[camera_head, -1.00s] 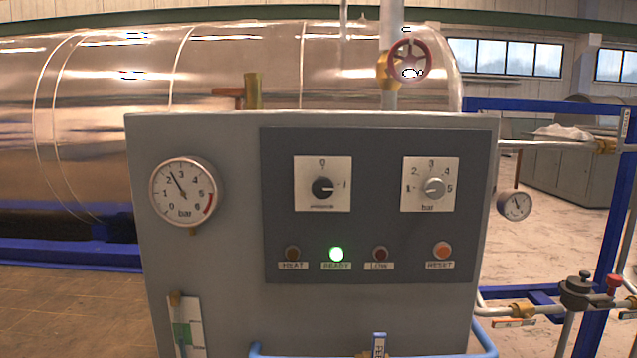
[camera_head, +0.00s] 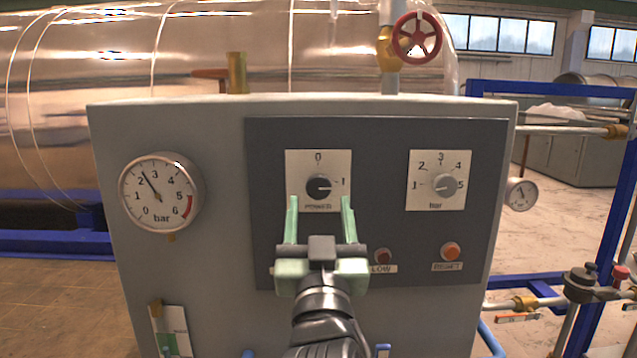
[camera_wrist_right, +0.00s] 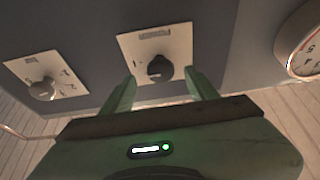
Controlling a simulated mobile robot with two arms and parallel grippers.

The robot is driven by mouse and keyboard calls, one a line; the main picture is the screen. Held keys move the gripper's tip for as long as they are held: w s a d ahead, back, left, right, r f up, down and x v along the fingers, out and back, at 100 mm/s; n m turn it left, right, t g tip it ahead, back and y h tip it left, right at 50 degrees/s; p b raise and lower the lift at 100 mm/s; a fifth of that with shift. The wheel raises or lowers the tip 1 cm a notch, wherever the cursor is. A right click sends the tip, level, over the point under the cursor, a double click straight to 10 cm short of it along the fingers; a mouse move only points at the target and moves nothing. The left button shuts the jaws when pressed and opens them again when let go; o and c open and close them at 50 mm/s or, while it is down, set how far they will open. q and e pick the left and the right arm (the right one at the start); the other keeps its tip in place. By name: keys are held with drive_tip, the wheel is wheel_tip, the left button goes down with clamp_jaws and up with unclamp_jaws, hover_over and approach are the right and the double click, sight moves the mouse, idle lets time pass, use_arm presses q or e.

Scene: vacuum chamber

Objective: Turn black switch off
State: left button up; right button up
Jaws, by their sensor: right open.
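The black switch (camera_head: 319,187) is a round knob on a white plate marked 0 at the top and 1 at the right. Its pointer is toward 1. My right gripper (camera_head: 320,203) is open, its two green fingers pointing up at the panel just below and to either side of the knob. In the right wrist view the black switch (camera_wrist_right: 160,68) shows between the open fingertips (camera_wrist_right: 161,82), apart from them. My left gripper is not in view.
A grey knob (camera_head: 444,184) marked 1 to 5 bar sits right of the switch. A pressure gauge (camera_head: 160,193) is at the left of the grey cabinet (camera_head: 205,290). An orange reset button (camera_head: 450,251) is lower right. A red valve wheel (camera_head: 417,38) is above.

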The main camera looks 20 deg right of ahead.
sight(319, 192)
drive_tip(key=p+x, duration=0.1)
drive_tip(key=x, duration=0.3)
drive_tip(key=shift+w+r, duration=0.1)
drive_tip(key=shift+w, duration=0.05)
drive_tip(key=shift+w+d+r, duration=0.15)
drive_tip(key=shift+w+d, duration=0.05)
drive_tip(key=shift+w, duration=0.4)
drive_tip(key=shift+p, duration=0.3)
clamp_jaws()
